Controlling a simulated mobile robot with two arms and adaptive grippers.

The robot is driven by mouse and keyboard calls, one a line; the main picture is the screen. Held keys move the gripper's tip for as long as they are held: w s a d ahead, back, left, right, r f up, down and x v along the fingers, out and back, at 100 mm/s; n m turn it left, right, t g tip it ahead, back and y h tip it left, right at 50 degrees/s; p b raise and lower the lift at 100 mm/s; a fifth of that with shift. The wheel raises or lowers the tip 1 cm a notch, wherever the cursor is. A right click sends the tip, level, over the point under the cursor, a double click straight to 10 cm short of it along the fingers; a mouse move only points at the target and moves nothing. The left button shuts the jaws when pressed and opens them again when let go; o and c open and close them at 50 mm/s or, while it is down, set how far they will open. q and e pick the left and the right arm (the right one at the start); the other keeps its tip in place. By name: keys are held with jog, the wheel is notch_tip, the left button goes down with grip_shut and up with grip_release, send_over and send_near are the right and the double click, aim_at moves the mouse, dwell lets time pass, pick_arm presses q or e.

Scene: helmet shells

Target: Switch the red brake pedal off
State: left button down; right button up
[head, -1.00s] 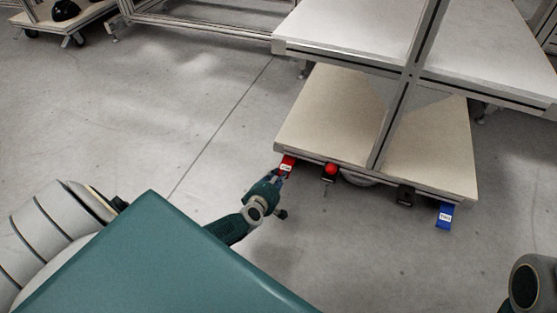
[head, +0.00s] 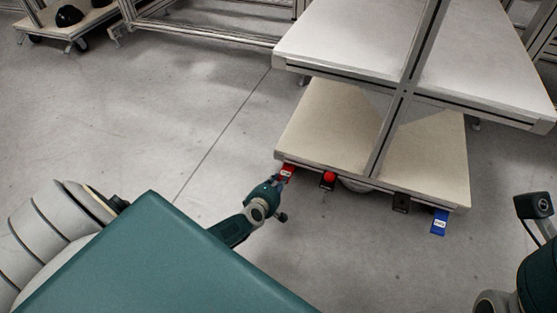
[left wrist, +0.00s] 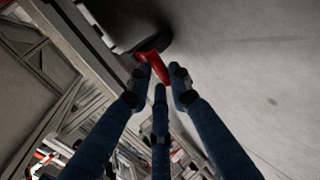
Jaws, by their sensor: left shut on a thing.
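The red brake pedal (head: 288,170) sticks out from under the left front corner of the cart's lower shelf. It has a small white label. My left gripper (head: 282,180) is at its outer end, shut on it. In the left wrist view the red pedal (left wrist: 150,57) lies between the blue fingertips (left wrist: 160,72), which cover its near end. I cannot tell whether the pedal is tilted up or down. Part of my right arm shows at the right edge; its gripper is not seen.
The cart has a beige lower shelf (head: 325,125) and a white upper shelf (head: 350,40). Bare grey floor (head: 130,130) lies to the left.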

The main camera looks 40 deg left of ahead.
pick_arm(q)
jog(key=shift+w+a+r, duration=0.15)
jog(key=shift+w+r, duration=0.05)
jog(key=shift+r, duration=0.1)
jog(key=c, duration=1.6)
grip_release()
jog(key=shift+o, duration=0.2)
jog(key=shift+s+f, duration=0.1)
jog(key=v, duration=1.2)
